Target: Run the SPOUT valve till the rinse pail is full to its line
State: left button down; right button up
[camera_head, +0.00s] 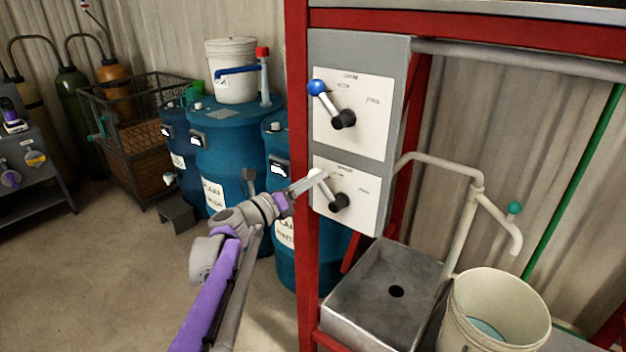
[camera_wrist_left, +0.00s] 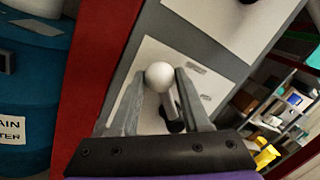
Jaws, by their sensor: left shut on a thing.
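My left gripper (camera_head: 314,180) is at the lower valve plate, shut on the white ball knob (camera_wrist_left: 160,75) of its lever. In the left wrist view its two fingers (camera_wrist_left: 155,95) stand on either side of the ball. The lower lever (camera_head: 333,190) slants up and left from its black hub; the plate's small lettering is hard to read. The bent spout pipe (camera_head: 468,172) ends above the white rinse pail (camera_head: 490,292) at lower right. Some bluish water (camera_head: 486,327) shows inside the pail, well below the rim. I see no stream from the spout, and no fill line. My right gripper is not in view.
The upper valve plate (camera_head: 375,105) has a blue-knobbed lever (camera_head: 322,94). A grey sink (camera_head: 385,288) lies below the plates, beside the pail. A red post (camera_head: 297,130) runs close to my left gripper. Blue drums (camera_head: 232,150) stand behind; open floor lies at left.

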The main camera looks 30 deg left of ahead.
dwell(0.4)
pick_arm(q)
jog(key=shift+c, duration=1.9)
grip_release()
jog(key=v, duration=1.1)
jog(key=shift+w+f, duration=0.1)
